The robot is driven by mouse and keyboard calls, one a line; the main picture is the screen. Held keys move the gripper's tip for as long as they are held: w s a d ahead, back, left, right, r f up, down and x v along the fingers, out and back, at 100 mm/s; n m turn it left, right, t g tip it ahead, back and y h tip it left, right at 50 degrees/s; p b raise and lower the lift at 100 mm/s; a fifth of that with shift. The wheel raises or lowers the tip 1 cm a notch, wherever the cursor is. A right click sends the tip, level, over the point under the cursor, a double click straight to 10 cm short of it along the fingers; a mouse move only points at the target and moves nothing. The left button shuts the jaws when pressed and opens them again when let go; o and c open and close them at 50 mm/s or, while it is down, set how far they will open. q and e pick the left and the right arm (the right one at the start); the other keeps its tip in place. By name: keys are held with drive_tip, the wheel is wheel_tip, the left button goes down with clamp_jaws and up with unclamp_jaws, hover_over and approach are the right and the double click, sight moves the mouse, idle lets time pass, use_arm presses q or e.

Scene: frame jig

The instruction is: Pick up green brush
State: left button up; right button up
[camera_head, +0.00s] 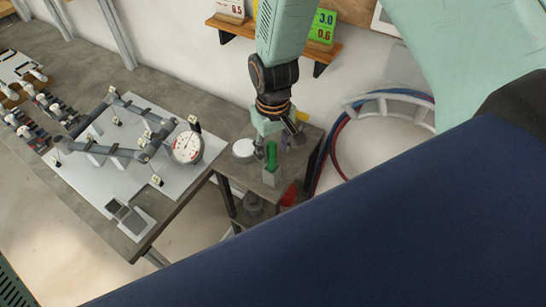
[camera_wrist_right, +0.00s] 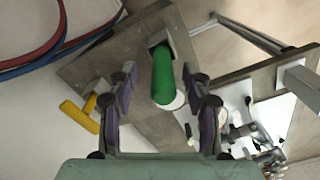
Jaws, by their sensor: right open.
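The green brush (camera_head: 271,154) stands upright in a small grey holder (camera_head: 271,177) on the small side table. I cannot tell how far the fingertips are above or around the handle. The brush's lower end is hidden in the holder. My left gripper is not in view.
The small table (camera_head: 236,170) also holds a white round dish (camera_head: 243,148) beside the holder. A yellow T-shaped thing (camera_wrist_right: 78,115) lies left of my fingers. The large bench (camera_head: 60,70) carries the frame jig and a dial gauge (camera_head: 187,147). Red and blue hoses (camera_head: 340,130) hang at the wall.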

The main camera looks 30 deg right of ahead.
drive_tip(key=shift+a+f, duration=0.2)
drive_tip(key=shift+f, duration=0.3)
drive_tip(key=shift+a+f, duration=0.2)
drive_tip(key=shift+f, duration=0.25)
drive_tip(key=shift+s+d, duration=0.1)
drive_tip(key=shift+d, duration=0.25)
drive_tip(key=shift+c, duration=0.5)
drive_tip(key=shift+f, duration=0.1)
drive_tip(key=shift+c, duration=1.4)
drive_tip(key=shift+a, duration=0.25)
drive_tip(key=c, duration=0.4)
drive_tip(key=shift+c, duration=1.1)
drive_tip(key=shift+d, duration=0.25)
clamp_jaws()
